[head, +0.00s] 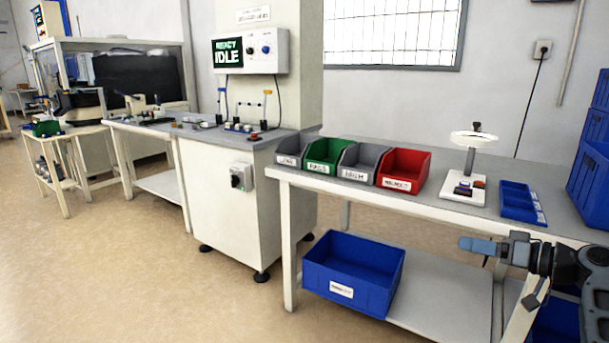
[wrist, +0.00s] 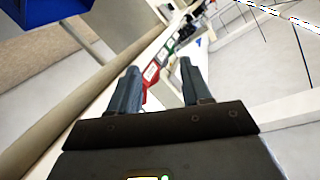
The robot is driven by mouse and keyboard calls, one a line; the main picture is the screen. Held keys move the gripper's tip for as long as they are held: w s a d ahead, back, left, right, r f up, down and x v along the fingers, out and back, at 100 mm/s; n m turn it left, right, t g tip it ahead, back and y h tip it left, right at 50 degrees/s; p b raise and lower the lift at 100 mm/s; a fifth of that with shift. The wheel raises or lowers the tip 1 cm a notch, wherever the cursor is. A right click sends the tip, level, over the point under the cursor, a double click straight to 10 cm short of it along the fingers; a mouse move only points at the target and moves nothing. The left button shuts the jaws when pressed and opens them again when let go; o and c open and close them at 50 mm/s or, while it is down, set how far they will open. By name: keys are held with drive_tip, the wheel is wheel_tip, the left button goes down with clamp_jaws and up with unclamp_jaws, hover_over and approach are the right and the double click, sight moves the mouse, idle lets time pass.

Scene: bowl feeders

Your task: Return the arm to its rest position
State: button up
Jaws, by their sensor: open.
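My gripper (head: 478,246) is at the right of the head view, in front of the workbench's front edge and pointing left. In the wrist view my gripper (wrist: 158,85) shows two dark fingers spread apart, with nothing between them. It is open and empty. My dark arm links run off the right edge of the head view.
The grey workbench (head: 450,208) holds grey, green and red bins (head: 404,169), a round-topped stand (head: 470,150) and a blue tray (head: 520,203). A blue crate (head: 353,272) sits on the lower shelf. Blue bins (head: 590,185) are stacked far right. Floor at left front is clear.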

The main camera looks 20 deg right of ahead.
drive_tip(key=s+a+f+m+g+h, duration=0.1)
drive_tip(key=s+a+f+h, duration=0.15)
drive_tip(key=a+f, duration=0.3)
drive_tip(key=s+a+f+m+h, duration=0.1)
drive_tip(key=s+a+f, duration=0.2)
drive_tip(key=a+f, duration=0.3)
drive_tip(key=s+a+f+m+g+h, duration=0.1)
drive_tip(key=s+a+f+m+h, duration=0.2)
drive_tip(key=f, duration=0.5)
drive_tip(key=s+a+f+n+h, duration=0.1)
drive_tip(key=s+a, duration=0.5)
drive_tip(key=s, duration=0.3)
drive_tip(key=s+a+f+n, duration=0.1)
drive_tip(key=s+a, duration=0.5)
drive_tip(key=s, duration=0.2)
drive_tip(key=s+a+r+n+t+y, duration=0.15)
drive_tip(key=s+a+r, duration=0.25)
drive_tip(key=s+r, duration=0.45)
drive_tip(key=s+a+r+n+t, duration=0.1)
drive_tip(key=s+a+r+n, duration=0.2)
drive_tip(key=s+r, duration=0.6)
wheel_tip(320, 180, up, 21)
drive_tip(key=w+p, duration=0.1)
drive_tip(key=p, duration=1.9)
drive_tip(key=shift+w+f, duration=0.15)
drive_tip(key=shift+f, duration=0.05)
